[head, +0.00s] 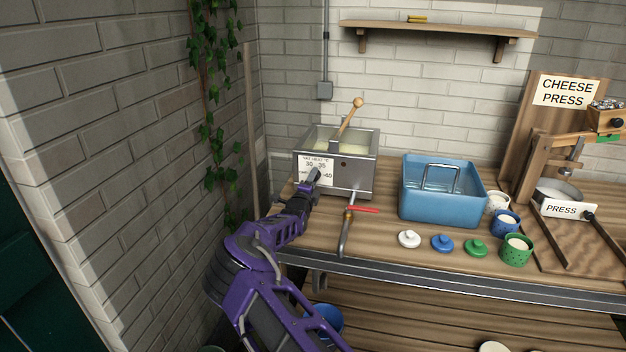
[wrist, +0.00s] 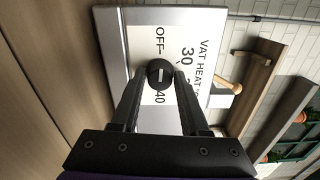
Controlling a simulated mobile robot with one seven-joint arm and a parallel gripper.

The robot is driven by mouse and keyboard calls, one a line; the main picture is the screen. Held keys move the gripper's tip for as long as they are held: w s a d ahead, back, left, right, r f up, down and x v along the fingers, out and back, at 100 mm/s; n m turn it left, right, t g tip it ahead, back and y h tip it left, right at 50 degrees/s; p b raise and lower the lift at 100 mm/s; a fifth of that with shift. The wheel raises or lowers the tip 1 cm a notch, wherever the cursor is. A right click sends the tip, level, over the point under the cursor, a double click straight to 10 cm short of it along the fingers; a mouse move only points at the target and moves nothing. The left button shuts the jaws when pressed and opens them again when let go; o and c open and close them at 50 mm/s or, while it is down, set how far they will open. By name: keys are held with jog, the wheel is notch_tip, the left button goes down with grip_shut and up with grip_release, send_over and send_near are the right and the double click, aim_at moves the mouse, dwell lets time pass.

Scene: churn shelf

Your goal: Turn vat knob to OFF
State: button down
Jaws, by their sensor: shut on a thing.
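The steel vat (head: 358,176) stands at the left of the bench, with a white VAT HEAT label (head: 309,164) on its front. In the wrist view, the round black vat knob (wrist: 160,74) sits on that label (wrist: 178,30). The knob has a short white line along the axis between OFF and 40; I cannot tell which end is the pointer. My gripper (wrist: 160,88) is shut on the knob, with one finger on each side. In the head view, my gripper (head: 314,178) is at the vat's front and hides the knob.
A tap with a red handle (head: 362,209) is on the vat's right front. A cheese press (head: 545,165) is at the far right. A brick wall (head: 110,150) rises close on the left.

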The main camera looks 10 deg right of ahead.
jog(key=shift+n, duration=0.7)
jog(key=shift+c, duration=2)
grip_release()
jog(key=p+v, duration=0.2)
jog(key=v, duration=1.5)
jog(key=shift+s, duration=0.25)
